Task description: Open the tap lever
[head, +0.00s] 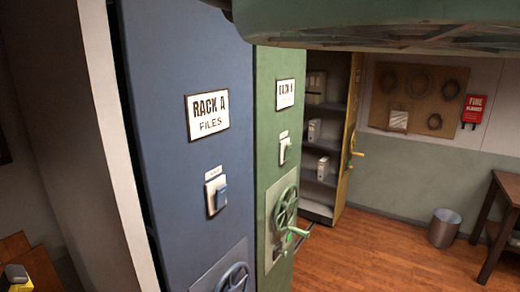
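No tap is clearly recognisable in the head view. A dark blue handwheel (233,278) is cut off by the lower edge. I cannot tell whether either lever is open or shut. My gripper is not in view.
A large green overhead shape (380,20) fills the top right. An open shelf unit (325,130) stands behind, with a yellow door edge. A metal bin (443,228) and a wooden table (503,190) stand at right. The wooden floor (370,258) between is clear.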

